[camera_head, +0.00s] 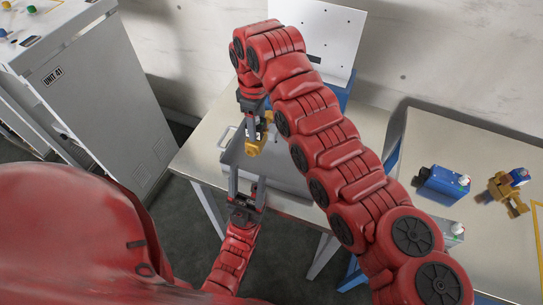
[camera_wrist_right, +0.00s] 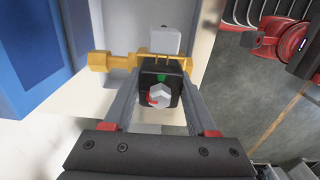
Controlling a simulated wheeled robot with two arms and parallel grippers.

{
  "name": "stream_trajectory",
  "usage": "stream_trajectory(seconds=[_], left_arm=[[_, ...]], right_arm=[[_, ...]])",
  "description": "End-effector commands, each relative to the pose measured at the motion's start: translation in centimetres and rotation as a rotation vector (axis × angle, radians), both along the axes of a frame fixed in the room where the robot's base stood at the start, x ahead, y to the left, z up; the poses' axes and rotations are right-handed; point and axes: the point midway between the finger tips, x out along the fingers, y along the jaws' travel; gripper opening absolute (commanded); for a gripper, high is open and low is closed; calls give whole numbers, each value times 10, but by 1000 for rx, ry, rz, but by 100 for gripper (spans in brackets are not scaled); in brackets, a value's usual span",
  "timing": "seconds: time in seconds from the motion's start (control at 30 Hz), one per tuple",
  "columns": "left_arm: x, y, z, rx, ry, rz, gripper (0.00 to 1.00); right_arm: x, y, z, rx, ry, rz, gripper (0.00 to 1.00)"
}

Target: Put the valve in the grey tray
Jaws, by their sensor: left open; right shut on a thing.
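The valve (camera_head: 256,146) is a yellow pipe piece with a black box on it. In the right wrist view, the valve (camera_wrist_right: 97,61) lies crosswise, its black box carrying a green mark and a pale knob with red. My right gripper (camera_head: 253,124) points down and is shut on the valve; its fingers flank the black box in the wrist view (camera_wrist_right: 160,85). The grey tray (camera_head: 288,176) is on the table below the valve in the head view, partly hidden by my right arm. I cannot tell the gap. My left gripper (camera_head: 246,190) is open and empty at the tray's near edge.
A white perforated panel (camera_head: 325,40) stands at the table's back, with a blue part beside it. The right table (camera_head: 480,150) holds a blue box (camera_head: 443,184) and another yellow valve (camera_head: 508,190). A grey cabinet (camera_head: 85,95) stands at left.

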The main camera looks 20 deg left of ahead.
Motion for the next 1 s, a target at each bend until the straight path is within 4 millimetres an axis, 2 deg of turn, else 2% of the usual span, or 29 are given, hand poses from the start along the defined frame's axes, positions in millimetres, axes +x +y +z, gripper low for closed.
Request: stream_trajectory(seconds=[0.2,0.7,1.0], left_arm=[[0,0,22,0,-1,0,58],[0,0,45,0,0,0,58],[0,0,40,0,0,0,58]], right_arm=[[-2,-1,-33,-3,5,1,0],[0,0,-88,-1,-2,2,0],[0,0,-92,0,-3,1,0]])
